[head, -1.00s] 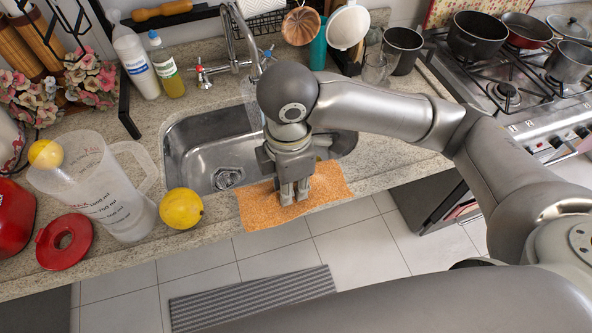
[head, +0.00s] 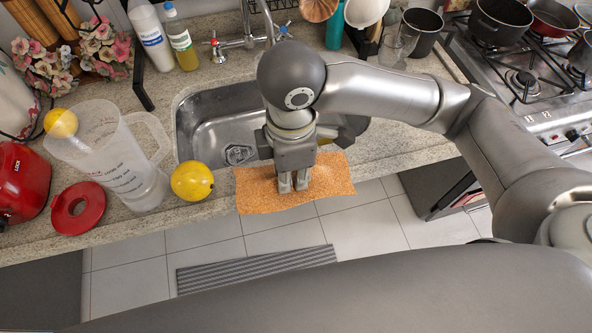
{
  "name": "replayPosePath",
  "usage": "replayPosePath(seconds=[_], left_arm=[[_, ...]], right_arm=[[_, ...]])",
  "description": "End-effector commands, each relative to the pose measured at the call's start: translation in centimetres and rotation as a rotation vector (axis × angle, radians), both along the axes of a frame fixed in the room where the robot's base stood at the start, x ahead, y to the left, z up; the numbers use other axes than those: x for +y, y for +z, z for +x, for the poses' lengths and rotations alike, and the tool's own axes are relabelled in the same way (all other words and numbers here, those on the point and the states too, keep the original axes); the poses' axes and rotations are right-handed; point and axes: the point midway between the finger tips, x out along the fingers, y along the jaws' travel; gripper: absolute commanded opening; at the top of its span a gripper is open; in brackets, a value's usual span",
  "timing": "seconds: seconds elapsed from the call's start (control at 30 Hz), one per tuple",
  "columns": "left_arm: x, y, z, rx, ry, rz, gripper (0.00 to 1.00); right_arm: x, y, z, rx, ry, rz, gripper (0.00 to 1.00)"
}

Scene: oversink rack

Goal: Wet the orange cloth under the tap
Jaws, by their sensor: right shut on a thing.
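The orange cloth (head: 325,180) lies spread over the front edge of the counter, just in front of the sink. My right gripper (head: 293,186) points down onto the middle of the cloth and is shut on it. The steel sink (head: 205,127) is behind the cloth, partly hidden by my right arm. The tap (head: 246,38) stands behind the sink; my gripper's wrist hides part of that area. My left gripper is not in view.
A yellow fruit (head: 192,181) sits on the counter left of the cloth. Soap bottles (head: 181,40) stand behind the sink. The stove (head: 520,75) with pots is at the right.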

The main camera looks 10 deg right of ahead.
Motion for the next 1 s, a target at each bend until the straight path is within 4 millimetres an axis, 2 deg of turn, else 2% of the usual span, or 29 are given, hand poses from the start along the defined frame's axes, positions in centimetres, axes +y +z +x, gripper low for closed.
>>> replayPosePath(seconds=[0.03,0.1,0.27,0.4,0.6,0.8,1.0], left_arm=[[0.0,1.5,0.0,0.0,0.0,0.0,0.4],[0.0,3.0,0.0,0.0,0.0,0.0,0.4],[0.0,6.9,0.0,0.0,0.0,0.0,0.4],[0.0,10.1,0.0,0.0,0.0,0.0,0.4],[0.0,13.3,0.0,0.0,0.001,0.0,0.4],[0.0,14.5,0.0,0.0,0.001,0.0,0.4],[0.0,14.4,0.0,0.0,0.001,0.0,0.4]], right_arm=[[0.5,0.7,0.8,0.004,-0.073,0.012,0.0],[1.2,0.9,2.3,0.003,-0.212,0.035,0.0],[1.8,0.3,6.8,-0.026,-0.62,0.096,0.0],[0.7,-1.4,10.4,-0.076,-0.961,0.145,0.0],[-2.3,-4.2,13.3,-0.16,-1.314,0.193,0.0],[-4.4,-6.0,14.3,-0.211,-1.472,0.215,0.0],[-4.7,-6.5,15.3,-0.224,-1.497,0.221,0.0]])
